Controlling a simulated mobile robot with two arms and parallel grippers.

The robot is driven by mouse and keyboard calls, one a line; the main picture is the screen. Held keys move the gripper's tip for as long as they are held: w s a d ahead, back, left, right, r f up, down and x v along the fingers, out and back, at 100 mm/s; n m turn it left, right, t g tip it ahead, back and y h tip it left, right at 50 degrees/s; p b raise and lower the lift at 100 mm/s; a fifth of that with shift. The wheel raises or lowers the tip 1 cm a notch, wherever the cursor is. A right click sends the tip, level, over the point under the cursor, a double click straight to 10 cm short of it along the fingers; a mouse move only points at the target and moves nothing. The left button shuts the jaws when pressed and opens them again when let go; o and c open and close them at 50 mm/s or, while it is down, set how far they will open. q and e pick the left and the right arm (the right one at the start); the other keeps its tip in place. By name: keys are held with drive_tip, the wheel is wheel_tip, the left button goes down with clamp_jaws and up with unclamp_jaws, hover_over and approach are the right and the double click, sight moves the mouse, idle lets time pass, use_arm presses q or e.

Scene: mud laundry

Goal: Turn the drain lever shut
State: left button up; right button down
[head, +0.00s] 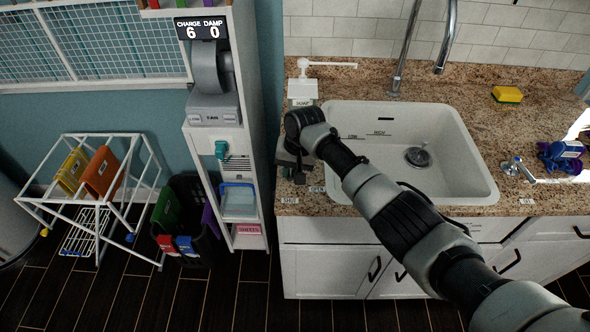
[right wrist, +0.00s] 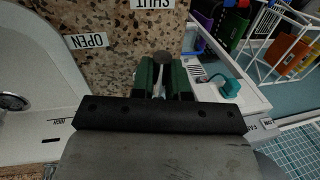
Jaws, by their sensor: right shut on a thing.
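The drain lever (right wrist: 163,58) shows in the right wrist view as a thin pale rod with a dark round knob. My right gripper (right wrist: 163,78) has its green fingers shut on it, one on each side. The SHUT label (right wrist: 154,4) lies on the counter beyond the knob, and the OPEN label (right wrist: 86,41) lies to its left. In the head view, my right gripper (head: 293,170) is low over the counter left of the sink, near the SHUT label (head: 289,200) and the OPEN label (head: 317,189). The lever is hidden there. My left gripper is not in view.
The white sink (head: 455,165) with a round drain (head: 417,157) lies right of my gripper. A white soap dispenser (head: 302,92) stands behind it. A yellow sponge (head: 507,94) lies at the back right. A tall white shelf (head: 245,150) stands close on the left.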

drive_tip(key=shift+w+r, duration=0.1)
drive_tip(key=c, duration=1.1)
unclamp_jaws()
drive_tip(key=r, duration=0.3)
drive_tip(key=d+r+b, duration=0.1)
drive_tip(key=r, duration=0.3)
drive_tip(key=d+r, duration=0.1)
drive_tip(key=r, duration=0.2)
drive_tip(key=shift+r, duration=0.25)
